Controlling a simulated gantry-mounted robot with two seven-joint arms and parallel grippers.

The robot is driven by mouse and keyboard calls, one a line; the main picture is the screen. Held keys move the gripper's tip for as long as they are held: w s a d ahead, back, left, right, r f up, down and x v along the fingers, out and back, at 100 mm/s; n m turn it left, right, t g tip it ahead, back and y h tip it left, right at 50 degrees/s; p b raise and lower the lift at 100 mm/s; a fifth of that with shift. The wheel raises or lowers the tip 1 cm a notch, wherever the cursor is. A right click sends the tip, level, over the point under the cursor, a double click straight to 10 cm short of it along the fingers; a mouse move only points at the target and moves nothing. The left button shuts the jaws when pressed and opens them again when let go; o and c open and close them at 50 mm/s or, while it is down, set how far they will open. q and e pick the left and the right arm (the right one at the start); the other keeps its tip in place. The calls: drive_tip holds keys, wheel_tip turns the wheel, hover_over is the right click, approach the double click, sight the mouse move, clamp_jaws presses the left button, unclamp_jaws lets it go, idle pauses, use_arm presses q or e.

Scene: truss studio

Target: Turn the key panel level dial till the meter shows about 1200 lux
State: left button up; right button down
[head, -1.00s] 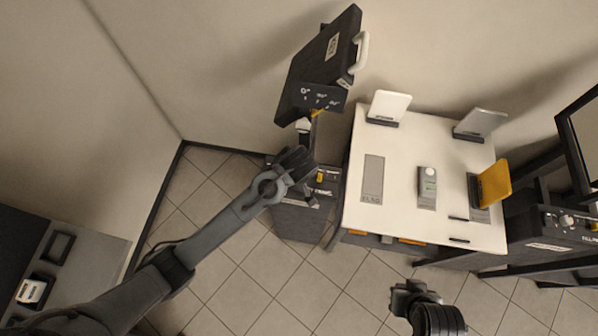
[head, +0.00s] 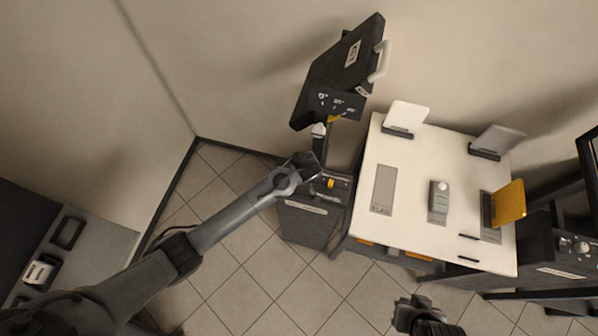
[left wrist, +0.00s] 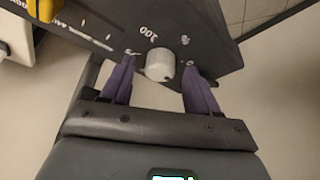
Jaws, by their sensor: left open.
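The key panel (head: 338,72), a dark tilted box labelled KEY with a white handle, stands on a post above a dark pedestal (head: 310,220). My left gripper (head: 314,170) is at the pedestal's top. In the left wrist view, the level dial (left wrist: 160,64), a pale round knob, sits on a dark face with a "200" mark. The left gripper's purple fingers (left wrist: 159,72) are open, one on each side of it; contact is unclear. The meter (head: 439,197) has a white dome and greenish display, too small to read. My right gripper (head: 408,306) is low in the head view.
The white table (head: 400,235) carries a flat grey labelled strip (head: 384,188), two pale upright plates (head: 407,115) (head: 497,138) and a yellow plate (head: 508,203). A dark unit with knobs (head: 572,245) stands at right. The floor in front is clear.

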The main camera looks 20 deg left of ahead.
use_arm(q)
drive_tip(key=shift+f, duration=0.1)
drive_tip(key=shift+c, duration=0.2)
drive_tip(key=c, duration=1)
